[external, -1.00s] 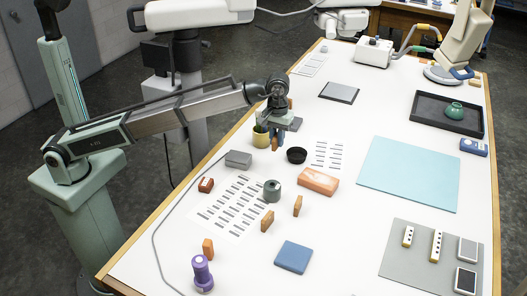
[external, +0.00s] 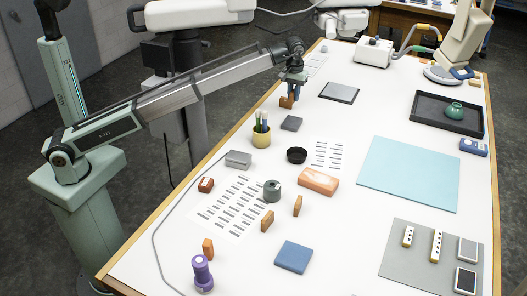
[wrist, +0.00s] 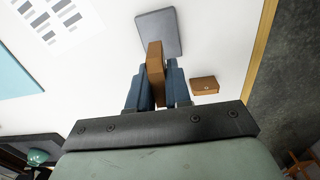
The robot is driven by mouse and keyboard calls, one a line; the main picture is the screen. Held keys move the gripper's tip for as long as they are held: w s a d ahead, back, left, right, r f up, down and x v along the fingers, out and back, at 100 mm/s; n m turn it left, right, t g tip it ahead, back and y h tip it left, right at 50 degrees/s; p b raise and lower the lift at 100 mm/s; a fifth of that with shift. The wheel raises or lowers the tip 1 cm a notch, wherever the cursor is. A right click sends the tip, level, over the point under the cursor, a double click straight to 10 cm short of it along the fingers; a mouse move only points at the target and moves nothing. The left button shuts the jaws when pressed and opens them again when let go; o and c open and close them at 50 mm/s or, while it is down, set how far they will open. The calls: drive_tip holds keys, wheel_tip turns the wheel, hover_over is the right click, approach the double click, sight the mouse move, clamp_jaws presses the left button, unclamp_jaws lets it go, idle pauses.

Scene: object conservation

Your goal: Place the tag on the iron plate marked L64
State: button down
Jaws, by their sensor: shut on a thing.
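My gripper (external: 293,93) is near the far left part of the white table in the external view. In the wrist view my gripper (wrist: 158,85) has its blue fingers shut on an upright brown block (wrist: 155,62). I cannot read L64 on any plate, nor tell which piece is the tag.
The table's left edge (wrist: 262,45) is close to the gripper.

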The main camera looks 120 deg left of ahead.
sight(292, 122)
drive_tip(key=shift+f, duration=4.7)
drive_tip(key=shift+f, duration=0.1)
drive_tip(key=c, duration=1.1)
unclamp_jaws()
drive_tip(key=shift+o, duration=0.2)
wheel_tip(292, 122, up, 12)
drive_tip(key=shift+r, duration=0.15)
